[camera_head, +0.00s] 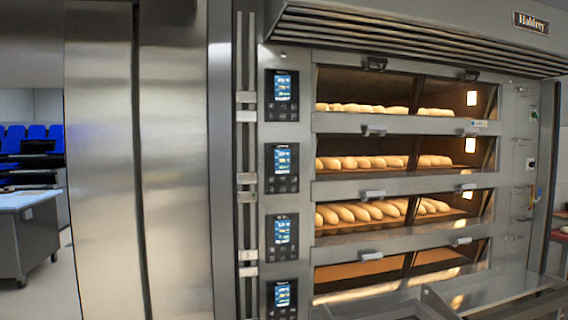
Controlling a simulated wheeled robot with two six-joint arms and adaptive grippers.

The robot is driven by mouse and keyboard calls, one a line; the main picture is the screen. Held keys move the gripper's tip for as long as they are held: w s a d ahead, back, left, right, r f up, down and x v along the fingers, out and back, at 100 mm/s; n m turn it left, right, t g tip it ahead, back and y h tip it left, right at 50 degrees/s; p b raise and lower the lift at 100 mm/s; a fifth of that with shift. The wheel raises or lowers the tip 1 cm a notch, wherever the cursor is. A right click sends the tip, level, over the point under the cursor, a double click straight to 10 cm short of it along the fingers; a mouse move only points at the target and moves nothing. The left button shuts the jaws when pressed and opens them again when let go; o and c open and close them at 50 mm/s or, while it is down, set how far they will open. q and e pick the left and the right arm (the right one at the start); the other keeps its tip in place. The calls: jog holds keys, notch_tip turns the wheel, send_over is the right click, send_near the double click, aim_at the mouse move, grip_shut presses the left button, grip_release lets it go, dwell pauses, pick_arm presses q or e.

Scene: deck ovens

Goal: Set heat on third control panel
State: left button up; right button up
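The deck oven has several control panels stacked in a column left of its doors. The top panel (282,96), the second panel (282,168), the third panel (282,243) and the bottom panel (282,299) are dark, with lit blue screens and buttons below. Counted from the top, the third panel sits beside the third deck (395,212), which holds loaves. The screen text is too small to read. Neither of my grippers shows in the head view.
Loaves lie in the upper decks; the bottom deck (390,272) shows no loaves. A metal shelf (480,293) juts out at the lower right. Tall steel doors (140,160) stand left of the oven. A worktable (25,235) stands at the far left, with clear floor beside it.

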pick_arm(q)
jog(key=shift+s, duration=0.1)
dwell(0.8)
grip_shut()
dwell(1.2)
